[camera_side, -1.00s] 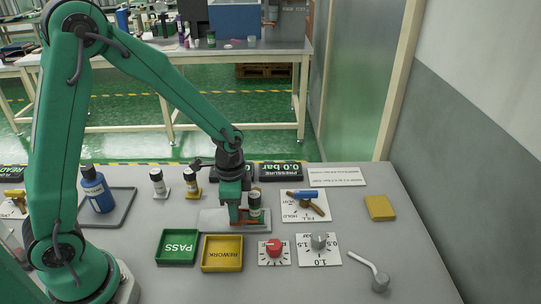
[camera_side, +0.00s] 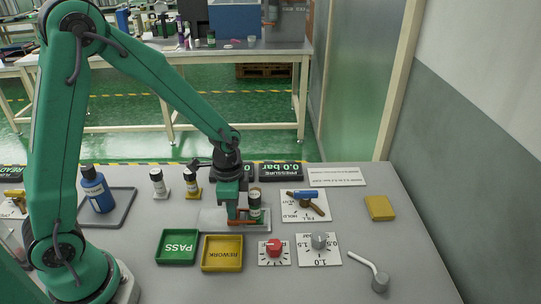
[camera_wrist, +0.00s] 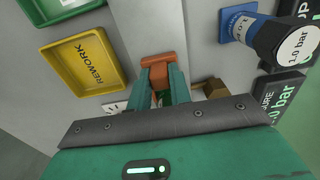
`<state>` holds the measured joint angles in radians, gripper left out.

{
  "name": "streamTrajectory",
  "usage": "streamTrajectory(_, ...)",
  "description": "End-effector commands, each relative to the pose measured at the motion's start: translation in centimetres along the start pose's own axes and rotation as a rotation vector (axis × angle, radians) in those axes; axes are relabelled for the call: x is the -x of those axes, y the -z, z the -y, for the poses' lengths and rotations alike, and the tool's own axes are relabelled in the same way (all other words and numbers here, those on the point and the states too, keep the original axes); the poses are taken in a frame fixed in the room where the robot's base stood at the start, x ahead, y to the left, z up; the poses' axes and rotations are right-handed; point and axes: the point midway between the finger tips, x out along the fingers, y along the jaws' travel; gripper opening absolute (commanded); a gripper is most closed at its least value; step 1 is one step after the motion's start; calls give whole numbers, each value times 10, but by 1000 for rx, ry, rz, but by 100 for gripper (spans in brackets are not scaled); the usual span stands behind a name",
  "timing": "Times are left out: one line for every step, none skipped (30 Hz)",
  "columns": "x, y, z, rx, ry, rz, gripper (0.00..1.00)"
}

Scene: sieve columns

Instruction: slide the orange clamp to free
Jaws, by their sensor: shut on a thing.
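The orange clamp (camera_side: 243,222) sits low on the grey fixture plate (camera_side: 207,221), at the front of a dark-capped column (camera_side: 254,204). In the wrist view the orange clamp (camera_wrist: 157,66) is between the green fingers of my gripper (camera_wrist: 158,84). My gripper (camera_side: 236,217) points down from the wrist and is shut on the clamp. In the side view the column stands upright just right of my gripper. My gripper hides part of the clamp and the plate.
The green PASS tray (camera_side: 177,247) and yellow REWORK tray (camera_side: 222,253) lie in front. Two small columns stand at left. The pressure display (camera_side: 281,172) is behind.

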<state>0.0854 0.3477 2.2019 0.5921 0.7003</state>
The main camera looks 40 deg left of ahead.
Motion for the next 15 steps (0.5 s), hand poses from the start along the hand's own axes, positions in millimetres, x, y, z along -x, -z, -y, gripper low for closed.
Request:
streamTrajectory(0,-1,0,1,0,0,0)
streamTrajectory(0,-2,1,1,0,0,0)
streamTrajectory(0,-3,0,2,0,0,0)
streamTrajectory(0,-4,0,2,0,0,0)
streamTrajectory(0,-4,0,2,0,0,0)
streamTrajectory(0,-5,0,2,0,0,0)
streamTrajectory(0,-6,0,2,0,0,0)
streamTrajectory(0,-6,0,2,0,0,0)
streamTrajectory(0,-7,0,2,0,0,0)
streamTrajectory(1,-8,0,2,0,0,0)
streamTrajectory(1,-8,0,2,0,0,0)
streamTrajectory(1,-9,0,2,0,0,0)
streamTrajectory(1,-10,0,2,0,0,0)
streamTrajectory(1,-10,0,1,0,0,0)
streamTrajectory(1,-11,0,1,0,0,0)
